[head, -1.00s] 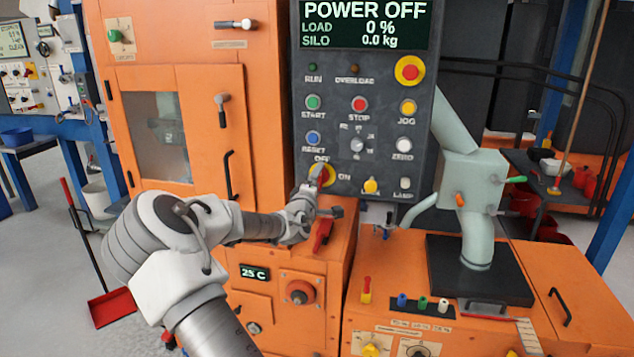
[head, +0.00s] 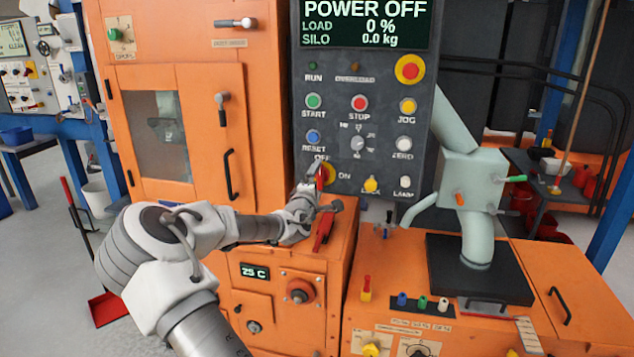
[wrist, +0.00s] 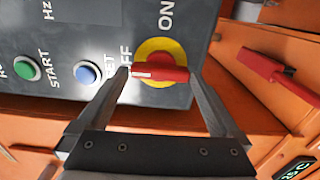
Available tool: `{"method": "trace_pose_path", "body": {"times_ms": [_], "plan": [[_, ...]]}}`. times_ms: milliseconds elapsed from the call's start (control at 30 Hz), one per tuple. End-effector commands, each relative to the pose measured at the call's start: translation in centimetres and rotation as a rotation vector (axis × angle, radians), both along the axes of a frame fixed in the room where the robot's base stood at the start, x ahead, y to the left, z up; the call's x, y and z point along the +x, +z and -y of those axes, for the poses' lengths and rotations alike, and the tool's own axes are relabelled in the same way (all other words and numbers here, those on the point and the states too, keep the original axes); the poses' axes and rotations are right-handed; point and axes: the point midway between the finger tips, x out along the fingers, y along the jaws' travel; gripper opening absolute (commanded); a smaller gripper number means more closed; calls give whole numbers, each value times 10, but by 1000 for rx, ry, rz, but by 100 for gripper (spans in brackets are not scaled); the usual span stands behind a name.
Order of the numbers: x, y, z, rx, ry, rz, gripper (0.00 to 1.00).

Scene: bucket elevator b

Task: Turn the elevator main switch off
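The main switch shows as a yellow disc with a red handle (head: 329,175) low on the grey control panel, partly hidden behind my gripper (head: 316,174) in the head view. In the wrist view the red handle (wrist: 165,73) lies across the yellow disc, and its white-marked end points to the OFF label. My gripper (wrist: 160,75) is open, with one finger near each end of the handle. I cannot tell whether either finger touches it. The display (head: 365,24) reads POWER OFF, load 0 % and silo 0.0 kg.
The panel's green start button (head: 313,102) and blue reset button (head: 313,137) are above the switch. A red lever (head: 324,230) is just below my gripper on the orange housing. A pale green pipe unit (head: 472,185) stands to the right.

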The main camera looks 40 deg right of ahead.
Motion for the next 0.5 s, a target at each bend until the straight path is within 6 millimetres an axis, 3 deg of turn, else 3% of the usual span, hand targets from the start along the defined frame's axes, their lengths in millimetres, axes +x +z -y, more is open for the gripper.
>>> {"method": "trace_pose_path", "body": {"times_ms": [267,500], "plan": [[-1,0,-2,1,0,2,100],[-20,0,-25,3,1,2,100]]}}
